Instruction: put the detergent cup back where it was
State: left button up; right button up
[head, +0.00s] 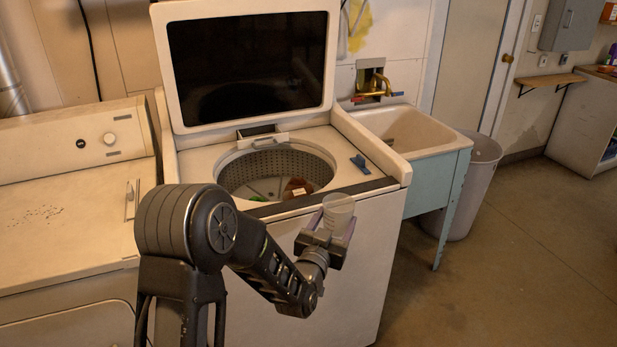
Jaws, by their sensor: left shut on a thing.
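A clear, translucent detergent cup (338,211) is upright between the fingers of my left gripper (337,222). The gripper is shut on it, in front of the open washer's front right edge. The washer (370,230) has its lid raised, and its round drum (300,162) holds something brownish and something green, partly hidden by the rim. My right gripper is not in view.
A small blue object (359,162) lies on the washer top, right of the drum. A utility sink (425,140) with a brass faucet (375,85) stands at the right, with a grey bin (470,190) beside it. A dryer (70,210) stands at the left. The floor at right is clear.

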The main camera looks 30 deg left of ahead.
pick_arm(q)
jog(key=s+d+f+b, duration=0.2)
jog(key=f+b, duration=0.1)
jog(key=f, duration=0.3)
jog(key=s+d+f+h+b, duration=0.1)
jog(key=s+d+f+b, duration=0.1)
jog(key=f, duration=0.4)
jog(key=shift+d+m+b, duration=0.4)
jog(key=shift+d+b, duration=0.35)
jog(key=shift+b, duration=0.4)
